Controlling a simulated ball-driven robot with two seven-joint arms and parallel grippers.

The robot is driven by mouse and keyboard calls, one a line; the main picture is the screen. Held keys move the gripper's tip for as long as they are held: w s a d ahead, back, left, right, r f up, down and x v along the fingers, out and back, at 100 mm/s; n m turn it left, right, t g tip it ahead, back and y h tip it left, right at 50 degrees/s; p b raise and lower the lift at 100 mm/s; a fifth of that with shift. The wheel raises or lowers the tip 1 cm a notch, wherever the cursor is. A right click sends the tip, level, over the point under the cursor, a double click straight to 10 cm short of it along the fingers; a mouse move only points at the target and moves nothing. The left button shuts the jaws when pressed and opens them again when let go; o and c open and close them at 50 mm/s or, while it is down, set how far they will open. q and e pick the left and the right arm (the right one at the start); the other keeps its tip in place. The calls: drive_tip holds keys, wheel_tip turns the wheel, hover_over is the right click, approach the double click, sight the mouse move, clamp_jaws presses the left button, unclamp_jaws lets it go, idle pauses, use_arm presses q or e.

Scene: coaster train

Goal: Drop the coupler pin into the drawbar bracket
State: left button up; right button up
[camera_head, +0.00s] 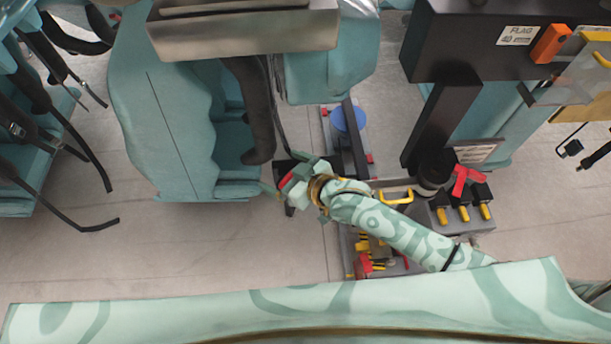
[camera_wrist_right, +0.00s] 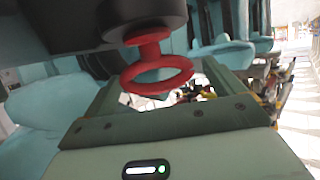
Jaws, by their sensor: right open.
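The coupler pin (camera_wrist_right: 157,74) shows in the right wrist view as a red ring on a short red stem. The stem meets a dark round part (camera_wrist_right: 150,18). This may be the drawbar bracket, but I cannot tell how deep the pin sits. My right gripper (camera_wrist_right: 165,92) is open, its two fingers on either side of the ring with gaps visible. In the head view my right gripper (camera_head: 283,188) is beside dark hardware at the car's end, with a bit of red (camera_head: 287,180) at it. My left gripper is not in view.
Teal coaster cars (camera_head: 175,130) stand at the left. A blue round-topped item (camera_head: 347,118) stands behind my right gripper. A dark post with a flag box (camera_head: 470,45) stands at the right.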

drive_tip(key=v, duration=1.6)
drive_tip(key=shift+s+d, duration=0.1)
